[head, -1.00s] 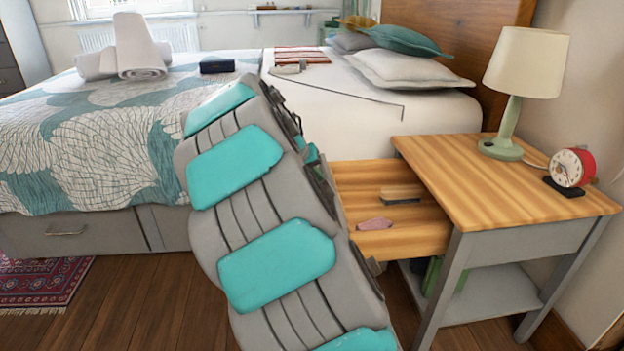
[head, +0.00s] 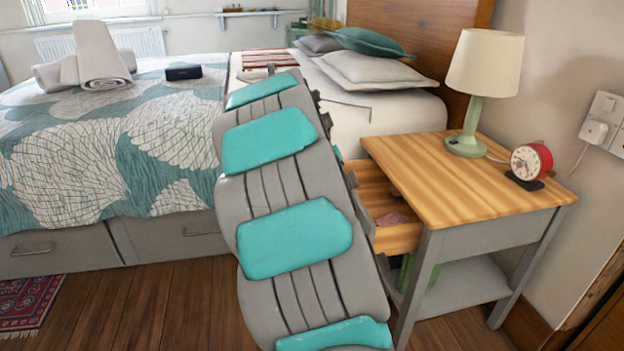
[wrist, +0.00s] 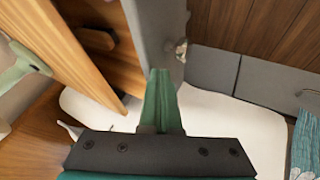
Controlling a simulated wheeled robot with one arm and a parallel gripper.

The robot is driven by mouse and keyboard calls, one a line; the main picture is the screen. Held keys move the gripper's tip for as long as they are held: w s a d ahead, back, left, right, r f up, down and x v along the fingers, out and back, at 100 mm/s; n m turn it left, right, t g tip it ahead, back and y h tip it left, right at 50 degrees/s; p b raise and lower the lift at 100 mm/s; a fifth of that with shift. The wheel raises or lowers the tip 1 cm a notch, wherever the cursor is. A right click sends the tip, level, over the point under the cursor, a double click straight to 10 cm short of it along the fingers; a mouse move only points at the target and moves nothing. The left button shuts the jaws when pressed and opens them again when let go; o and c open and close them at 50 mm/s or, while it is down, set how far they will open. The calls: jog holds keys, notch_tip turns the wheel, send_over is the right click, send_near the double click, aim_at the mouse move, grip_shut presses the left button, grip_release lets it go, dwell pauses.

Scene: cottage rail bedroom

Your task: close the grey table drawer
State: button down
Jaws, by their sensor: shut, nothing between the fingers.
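The grey bedside table (head: 480,226) has a wooden top, and its drawer (head: 400,238) stands partly open to the left. A pink object (head: 395,219) and a dark one lie inside. My arm hides most of the drawer front in the head view. In the wrist view the grey drawer front (wrist: 147,30) with a small handle (wrist: 181,50) is just beyond my gripper (wrist: 160,75). My green fingers are shut and empty, with their tips close against the drawer front; I cannot tell if they touch.
A lamp (head: 484,70) and a red alarm clock (head: 530,160) stand on the table top. The bed (head: 100,170) is behind and left, with grey base drawers (head: 60,250). The wooden floor (head: 170,300) in front is clear. A rug (head: 28,300) lies far left.

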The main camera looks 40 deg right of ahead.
jog(key=s+d, duration=0.5)
jog(key=d, duration=0.3)
jog(key=shift+d+p, duration=0.15)
jog(key=shift+p, duration=0.3)
